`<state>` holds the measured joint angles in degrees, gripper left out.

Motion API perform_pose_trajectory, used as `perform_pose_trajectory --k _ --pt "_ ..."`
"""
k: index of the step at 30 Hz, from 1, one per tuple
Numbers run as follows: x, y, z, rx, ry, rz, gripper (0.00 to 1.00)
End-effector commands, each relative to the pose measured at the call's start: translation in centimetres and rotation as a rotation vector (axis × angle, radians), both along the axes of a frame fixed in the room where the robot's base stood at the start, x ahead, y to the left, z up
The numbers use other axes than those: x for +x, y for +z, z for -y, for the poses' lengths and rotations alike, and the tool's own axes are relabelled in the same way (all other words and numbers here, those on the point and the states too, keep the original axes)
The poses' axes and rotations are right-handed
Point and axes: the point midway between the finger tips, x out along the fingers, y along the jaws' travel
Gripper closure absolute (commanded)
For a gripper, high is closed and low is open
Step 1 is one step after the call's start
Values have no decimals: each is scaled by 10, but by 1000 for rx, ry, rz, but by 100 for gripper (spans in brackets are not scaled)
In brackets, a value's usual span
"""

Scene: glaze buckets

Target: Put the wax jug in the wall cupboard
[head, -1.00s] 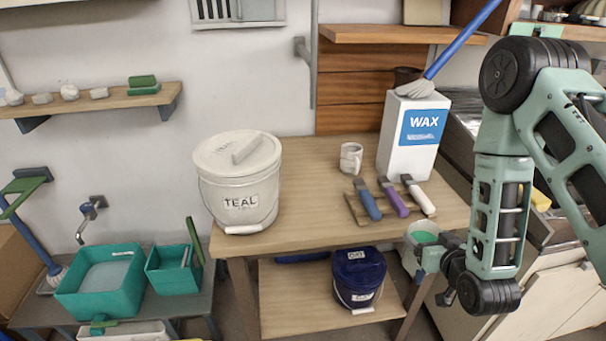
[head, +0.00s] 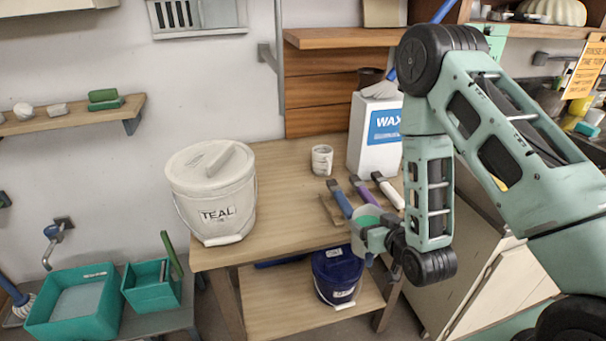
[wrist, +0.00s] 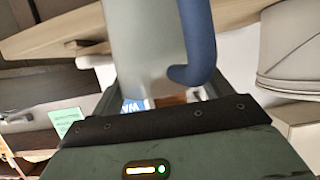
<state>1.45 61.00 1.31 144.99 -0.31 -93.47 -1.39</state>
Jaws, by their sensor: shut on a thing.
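My gripper (head: 384,243) is shut on a pale grey jug (head: 367,238) with a green inside, at the front right edge of the table. In the wrist view the jug (wrist: 145,45) fills the middle above the gripper, with a curved blue handle (wrist: 197,40) at its right. I see no label on it. A white box marked WAX (head: 370,150) stands at the back of the table, partly behind my arm. An open wooden wall unit (head: 462,14) is cut off at the upper right; I cannot tell whether it is the wall cupboard.
The wooden table (head: 285,195) holds a white TEAL bucket (head: 212,195), a mug (head: 322,160) and several handled tools (head: 360,190). A dark blue bucket (head: 336,275) stands on the lower shelf. Teal tubs (head: 85,300) are at the lower left. A wooden shelf (head: 345,38) is above the table.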

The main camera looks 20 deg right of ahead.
Motion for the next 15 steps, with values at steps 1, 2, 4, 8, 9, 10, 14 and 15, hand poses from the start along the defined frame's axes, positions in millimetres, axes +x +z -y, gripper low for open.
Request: perform_pose_trajectory --k 1,2,4,8,9,10,14,15 --pt "0 10 0 0 0 2 79" --pt "0 14 0 0 0 3 79" --pt "0 22 0 0 0 3 79" --pt "0 39 0 0 0 3 79" --pt "0 45 0 0 0 3 79" --pt "0 48 0 0 0 3 79" --pt "0 62 0 0 0 2 79" --pt "0 66 0 0 0 2 79"
